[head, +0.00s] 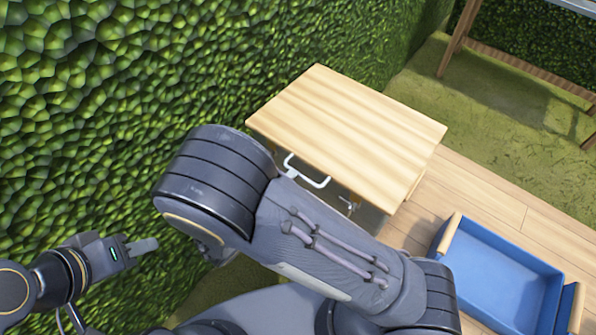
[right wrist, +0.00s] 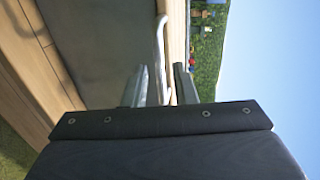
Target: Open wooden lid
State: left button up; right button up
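The wooden lid (head: 345,130) lies flat on top of a grey box (right wrist: 95,50), and looks closed. A white bar handle (head: 310,178) sticks out from the box side below the lid's edge. In the right wrist view the handle (right wrist: 160,45) stands just beyond my right gripper (right wrist: 163,85), roughly in line with the gap between its fingers. Those fingers are apart; I cannot tell whether they touch the handle. My right arm hides most of this gripper in the head view. My left gripper (head: 146,246) is away at the lower left, by the hedge, its finger gap unclear.
A leafy green hedge (head: 130,90) rises on the left, close to the box. A blue crate with wooden ends (head: 500,270) stands on the plank floor at the lower right. A wooden-legged table (head: 505,58) stands at the upper right. Grass between them is clear.

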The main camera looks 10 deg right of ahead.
jog(key=shift+x, duration=2.1)
grip_shut()
